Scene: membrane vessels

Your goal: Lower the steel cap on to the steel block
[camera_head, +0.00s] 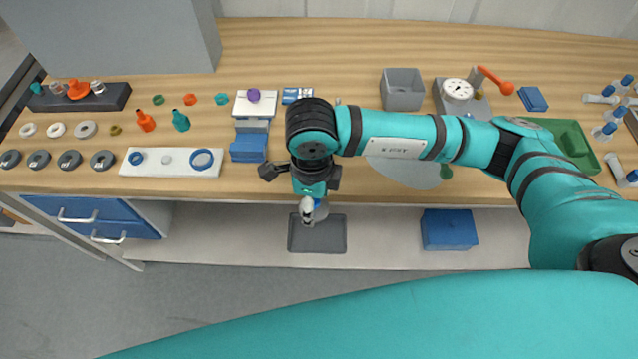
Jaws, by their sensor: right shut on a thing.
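My right gripper (311,207) reaches in from the right and points down near the front edge of the bench. It is shut on a small grey-and-blue thing (308,212), partly covered by the fingers; I cannot tell whether this is the steel cap. I cannot pick out the steel block for sure. A grey block with a white round top (457,90) stands at the back right, well apart from the gripper. My left gripper is not in view.
A grey tray (317,240) and a blue box (449,230) sit on the lower shelf.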

